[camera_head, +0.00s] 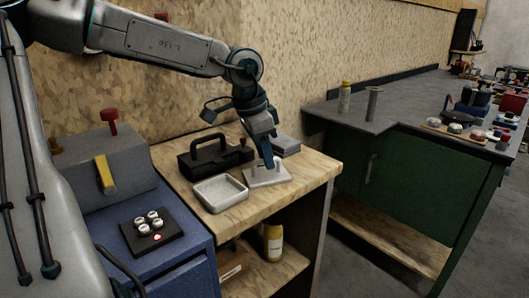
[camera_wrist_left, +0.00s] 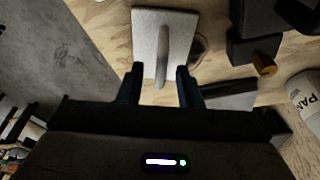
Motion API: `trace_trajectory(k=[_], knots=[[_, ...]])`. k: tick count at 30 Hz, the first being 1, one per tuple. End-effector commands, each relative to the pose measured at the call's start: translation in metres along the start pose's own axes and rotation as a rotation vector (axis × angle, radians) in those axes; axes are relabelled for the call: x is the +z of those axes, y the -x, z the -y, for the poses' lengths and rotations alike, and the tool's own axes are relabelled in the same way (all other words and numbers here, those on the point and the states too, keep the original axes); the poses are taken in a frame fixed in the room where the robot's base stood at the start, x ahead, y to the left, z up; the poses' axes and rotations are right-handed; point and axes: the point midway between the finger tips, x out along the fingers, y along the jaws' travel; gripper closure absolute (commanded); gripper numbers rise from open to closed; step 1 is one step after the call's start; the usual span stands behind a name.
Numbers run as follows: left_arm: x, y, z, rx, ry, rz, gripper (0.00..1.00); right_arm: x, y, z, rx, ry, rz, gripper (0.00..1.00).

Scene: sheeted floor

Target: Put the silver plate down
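The silver plate (camera_head: 268,178) is a flat light-grey plate that appears to lie on the wooden bench top, near its front right part. In the left wrist view the plate (camera_wrist_left: 150,30) shows with an upright bar on it, running down toward the gap between my fingers. My left gripper (camera_head: 270,164) is above the plate, pointing down. In the wrist view the left gripper (camera_wrist_left: 160,88) has its fingers apart, with a visible gap on both sides of the bar. My right gripper is not in view.
A shallow light tray (camera_head: 220,208) sits left of the plate. A black toolbox-like case (camera_head: 213,157) stands behind it, and a grey box (camera_head: 286,146) is at the back right. A yellow bottle (camera_head: 273,243) stands on the lower shelf. The bench top's front right corner is clear.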

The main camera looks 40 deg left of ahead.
Motion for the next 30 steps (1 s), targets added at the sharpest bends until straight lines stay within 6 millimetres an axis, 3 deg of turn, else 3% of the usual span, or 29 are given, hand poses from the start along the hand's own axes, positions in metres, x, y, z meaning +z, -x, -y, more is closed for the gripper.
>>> trace_trajectory(k=[3, 7, 15, 21, 30], knots=[[0.0, 0.001, 0.0, 0.0, 0.0, 0.0, 0.68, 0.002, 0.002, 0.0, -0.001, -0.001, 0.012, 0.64], [-0.001, 0.004, 0.0, 0.0, 0.0, 0.001, 0.68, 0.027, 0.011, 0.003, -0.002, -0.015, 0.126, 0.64], [-0.001, 0.069, 0.0, -0.004, 0.0, -0.004, 0.68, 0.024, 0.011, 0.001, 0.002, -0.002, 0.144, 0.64], [-0.001, 0.105, 0.0, -0.003, 0.001, -0.002, 0.68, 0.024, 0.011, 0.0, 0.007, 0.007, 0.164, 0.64], [-0.001, 0.123, 0.0, 0.0, 0.0, 0.0, 0.68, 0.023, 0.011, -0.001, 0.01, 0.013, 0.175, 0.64]])
